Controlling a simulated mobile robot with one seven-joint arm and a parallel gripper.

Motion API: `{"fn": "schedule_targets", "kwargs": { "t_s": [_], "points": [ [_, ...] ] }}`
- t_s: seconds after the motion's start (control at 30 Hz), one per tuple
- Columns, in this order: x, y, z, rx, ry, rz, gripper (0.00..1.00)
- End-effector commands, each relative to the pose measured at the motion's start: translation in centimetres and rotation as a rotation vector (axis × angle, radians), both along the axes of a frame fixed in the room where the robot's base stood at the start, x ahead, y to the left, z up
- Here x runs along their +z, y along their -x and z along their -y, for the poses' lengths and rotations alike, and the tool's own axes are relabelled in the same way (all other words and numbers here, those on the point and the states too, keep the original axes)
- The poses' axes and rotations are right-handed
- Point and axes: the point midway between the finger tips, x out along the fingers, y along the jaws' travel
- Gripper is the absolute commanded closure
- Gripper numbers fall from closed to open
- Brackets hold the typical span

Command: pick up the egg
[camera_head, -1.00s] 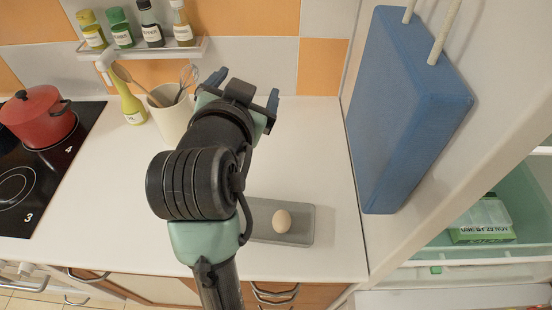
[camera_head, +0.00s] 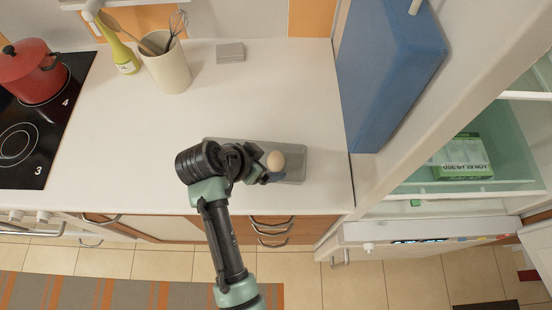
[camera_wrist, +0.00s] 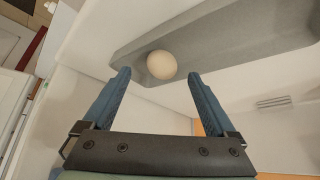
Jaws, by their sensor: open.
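The egg (camera_head: 275,161) is pale beige and rests on a grey tray (camera_head: 295,177) near the front right of the counter. In the wrist view the egg (camera_wrist: 161,65) appears beyond the fingertips, nearer the left finger, with the tray (camera_wrist: 225,40) behind it. My gripper (camera_wrist: 160,78) is open and empty, its two blue fingers on either side of a clear gap. In the head view my gripper (camera_head: 268,177) is close beside the egg, and my arm hides the left part of the tray. I cannot tell whether a finger touches the egg.
A utensil pot (camera_head: 167,72) and a green-yellow bottle (camera_head: 124,58) stand at the back left. A red pot (camera_head: 32,75) sits on the black hob. The middle counter is clear.

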Motion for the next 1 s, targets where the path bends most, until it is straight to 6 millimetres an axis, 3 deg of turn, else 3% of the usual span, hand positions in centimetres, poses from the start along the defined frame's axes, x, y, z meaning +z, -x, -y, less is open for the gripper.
{"fn": "schedule_targets", "kwargs": {
  "t_s": [0.43, 0.77, 1.0],
  "points": [
    [-3.9, -2.0, 1.4, -0.001, 0.0, -0.001, 0.08],
    [-4.4, -2.2, 1.6, 0.001, -0.001, 0.001, 0.08],
    [-4.4, -2.2, 1.6, 0.001, -0.001, 0.001, 0.52]
  ]
}}
